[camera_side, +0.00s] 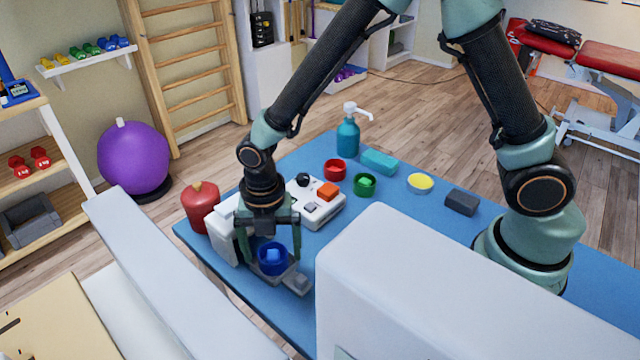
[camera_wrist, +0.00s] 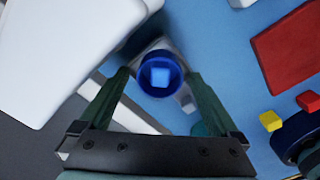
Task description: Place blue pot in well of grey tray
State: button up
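The blue pot (camera_side: 272,258), with a lighter blue piece inside, stands upright at the grey tray (camera_side: 296,281) near the table's front edge. My gripper (camera_side: 271,260) points down over it with one finger on each side. In the wrist view the pot (camera_wrist: 160,73) lies between the green fingertips (camera_wrist: 159,76), with small gaps showing on both sides, so the gripper looks open around it. Parts of the tray show beneath and beside the pot. The pot's base and most of the well are hidden, so how deep it sits cannot be told.
A white device (camera_side: 318,212) with an orange block on it stands behind my gripper. A red container (camera_side: 201,206) stands to the left. Red (camera_side: 335,170) and green (camera_side: 365,185) pots, a yellow-filled dish (camera_side: 420,183) and a teal pump bottle (camera_side: 348,138) stand farther back on the blue surface.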

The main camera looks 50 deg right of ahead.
notch_tip(320, 180, up, 12)
jog(key=s+d+r+m+t, duration=0.2)
jog(key=d+r+m, duration=0.3)
jog(key=m, duration=0.8)
jog(key=s+d+r+m+t, duration=0.3)
jog(key=s+d+r+m, duration=0.1)
jog(key=d+m, duration=0.8)
jog(key=shift+r+m+t, duration=0.3)
jog(key=shift+r+m, duration=0.35)
jog(key=shift+m, duration=0.35)
